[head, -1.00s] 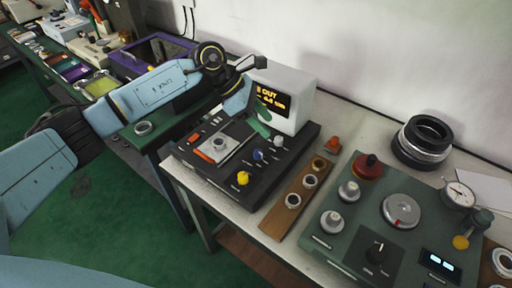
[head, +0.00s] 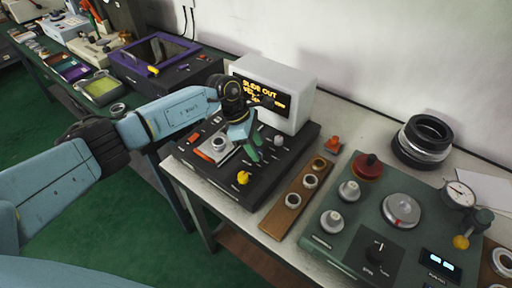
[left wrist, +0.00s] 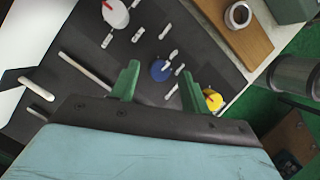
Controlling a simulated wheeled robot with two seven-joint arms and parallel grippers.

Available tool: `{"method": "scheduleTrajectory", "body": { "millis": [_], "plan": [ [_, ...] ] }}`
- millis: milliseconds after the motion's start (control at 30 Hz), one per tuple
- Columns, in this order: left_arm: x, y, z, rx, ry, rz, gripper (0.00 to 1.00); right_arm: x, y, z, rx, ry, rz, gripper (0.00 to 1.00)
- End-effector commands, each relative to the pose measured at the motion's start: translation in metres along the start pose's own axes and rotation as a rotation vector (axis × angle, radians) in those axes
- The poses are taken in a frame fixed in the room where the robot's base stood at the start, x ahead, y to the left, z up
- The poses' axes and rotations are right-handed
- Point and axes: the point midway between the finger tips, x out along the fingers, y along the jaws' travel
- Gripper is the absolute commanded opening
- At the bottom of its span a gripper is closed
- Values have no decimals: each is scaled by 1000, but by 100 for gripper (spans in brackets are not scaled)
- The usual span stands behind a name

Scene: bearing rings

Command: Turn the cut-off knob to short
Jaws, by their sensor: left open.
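A black console (head: 225,182) carries a blue knob, a yellow knob (head: 243,178) and a pale grey knob (head: 279,141). I cannot read a label that tells which is the cut-off knob. My left gripper (head: 253,150) is open above the console, fingers pointing down, and hides the blue knob in the head view. In the left wrist view, the blue knob (left wrist: 160,70) shows between and just beyond the two green fingertips (left wrist: 158,82), not gripped. The yellow knob (left wrist: 213,101) is close beside the right-hand finger. My right gripper is not in view.
A white display box (head: 290,85) stands at the console's back, close behind my left gripper. A wooden strip with rings (head: 285,217) lies to its right, then a green machine (head: 340,250) with knobs. A purple-rimmed bin (head: 150,62) is at the left.

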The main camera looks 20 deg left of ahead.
Motion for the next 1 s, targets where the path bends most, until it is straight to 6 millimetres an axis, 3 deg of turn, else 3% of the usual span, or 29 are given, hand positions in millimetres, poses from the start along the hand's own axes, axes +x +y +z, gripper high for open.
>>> {"method": "scheduleTrajectory", "body": {
  "millis": [133, 433, 767, 1000],
  "plan": [
    [10, 0, 0, -1, 1, -1, 46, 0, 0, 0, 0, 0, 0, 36],
    [11, 0, 0, 0, 0, -1, 45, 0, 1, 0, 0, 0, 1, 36],
    [11, 0, 0, 0, 0, -1, 2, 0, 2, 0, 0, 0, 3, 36],
    [10, -1, 0, -19, -1, 7, 2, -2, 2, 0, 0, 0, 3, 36]
  ]
}}
